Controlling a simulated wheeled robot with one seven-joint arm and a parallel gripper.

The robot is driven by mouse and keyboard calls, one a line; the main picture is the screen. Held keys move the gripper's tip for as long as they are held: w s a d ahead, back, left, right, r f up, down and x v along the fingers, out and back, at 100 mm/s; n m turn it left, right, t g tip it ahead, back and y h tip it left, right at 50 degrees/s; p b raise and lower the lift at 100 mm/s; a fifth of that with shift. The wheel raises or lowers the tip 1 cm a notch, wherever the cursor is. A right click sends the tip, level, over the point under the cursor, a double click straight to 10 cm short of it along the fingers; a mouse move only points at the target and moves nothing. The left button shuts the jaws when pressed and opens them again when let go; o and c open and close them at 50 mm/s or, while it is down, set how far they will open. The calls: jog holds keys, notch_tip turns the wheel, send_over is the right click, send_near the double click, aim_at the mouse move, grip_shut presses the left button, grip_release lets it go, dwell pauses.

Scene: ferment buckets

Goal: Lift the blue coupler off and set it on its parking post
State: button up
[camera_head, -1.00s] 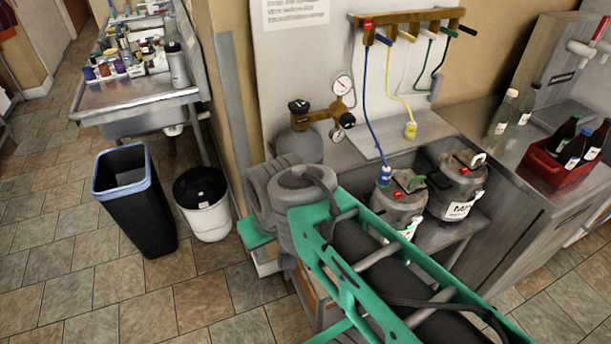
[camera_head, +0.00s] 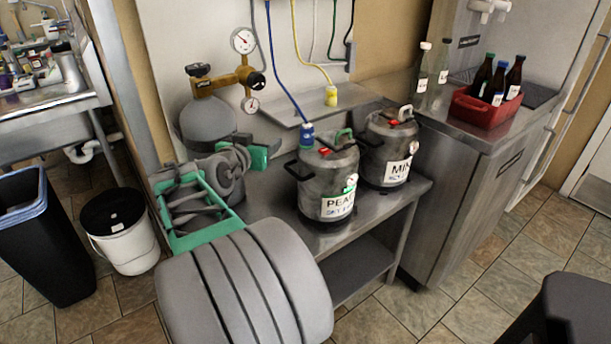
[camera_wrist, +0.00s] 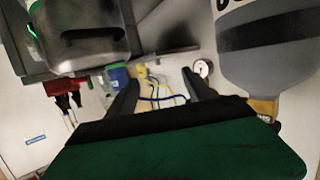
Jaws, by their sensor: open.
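The blue coupler (camera_head: 307,134) sits on top of the left keg (camera_head: 328,182), whose label begins "PEA". A blue hose runs up from it. In the wrist view the blue coupler (camera_wrist: 117,74) shows just left of the left finger, partly hidden. My gripper (camera_wrist: 160,82) is open, with nothing seen between its fingers. In the head view my arm's end is left of the keg, apart from the coupler; its fingers are hard to make out. The yellow coupler (camera_head: 331,96) stands on a metal wall shelf (camera_head: 300,117). I cannot make out an empty parking post.
A second keg (camera_head: 388,150) stands to the right on the same steel bench (camera_head: 411,190). A gas cylinder (camera_head: 207,124) with gauges stands behind my arm. A red crate (camera_head: 485,112) of bottles is on the right counter. The shelf left of the yellow coupler looks clear.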

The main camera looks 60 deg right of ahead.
aim_at(303, 136)
jog(key=s+d+m+g+h, duration=0.1)
jog(key=s+d, duration=0.1)
jog(key=s+d+m+g+h+b, duration=0.1)
jog(key=s+d, duration=0.1)
jog(key=s+d+f+g+h+b, duration=0.1)
jog(key=s+d, duration=0.1)
jog(key=s, duration=0.1)
jog(key=shift+d+m, duration=0.3)
jog(key=shift+m, duration=0.1)
jog(key=d, duration=0.7)
jog(key=shift+s+d+r, duration=0.2)
jog(key=shift+r, duration=0.15)
jog(key=shift+c, duration=0.3)
jog(key=shift+a, duration=0.1)
grip_shut()
